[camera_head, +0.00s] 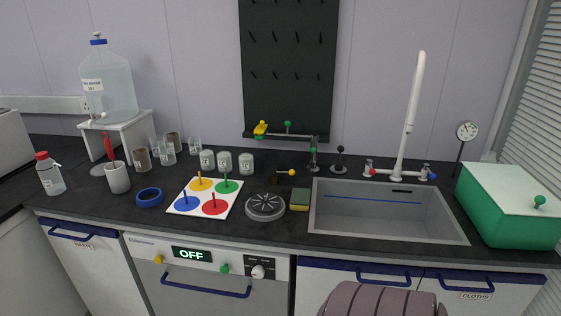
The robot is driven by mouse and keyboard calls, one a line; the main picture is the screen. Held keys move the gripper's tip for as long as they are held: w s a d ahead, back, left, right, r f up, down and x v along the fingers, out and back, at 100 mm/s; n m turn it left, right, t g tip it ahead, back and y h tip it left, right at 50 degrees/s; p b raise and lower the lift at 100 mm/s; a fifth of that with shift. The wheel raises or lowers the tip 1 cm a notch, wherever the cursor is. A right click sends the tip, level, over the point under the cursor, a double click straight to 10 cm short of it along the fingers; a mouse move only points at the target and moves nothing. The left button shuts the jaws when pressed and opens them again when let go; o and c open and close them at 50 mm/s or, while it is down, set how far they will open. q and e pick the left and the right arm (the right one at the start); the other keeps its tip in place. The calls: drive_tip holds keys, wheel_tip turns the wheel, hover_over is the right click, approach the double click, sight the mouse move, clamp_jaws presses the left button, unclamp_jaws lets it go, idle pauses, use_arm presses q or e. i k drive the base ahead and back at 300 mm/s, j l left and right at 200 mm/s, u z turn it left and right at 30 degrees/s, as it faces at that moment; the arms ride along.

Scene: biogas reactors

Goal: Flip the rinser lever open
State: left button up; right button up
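A round dark grey rinser (265,206) with a spoked top sits on the dark counter, left of the sink. Behind it, a short lever (285,172) with a yellow ball on its right end lies about level, pointing right. I cannot tell for certain whether this lever belongs to the rinser or how far it is turned. Neither of my grippers is in view, and nothing touches the lever.
A yellow-green sponge (299,199) lies between rinser and sink (388,211). A wall-side arm (287,135) with yellow and green ends stands behind. A white board (206,197) with coloured discs, several beakers and a green box (508,207) stand around.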

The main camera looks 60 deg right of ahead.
sight(284, 172)
drive_tip(key=z, duration=1.65)
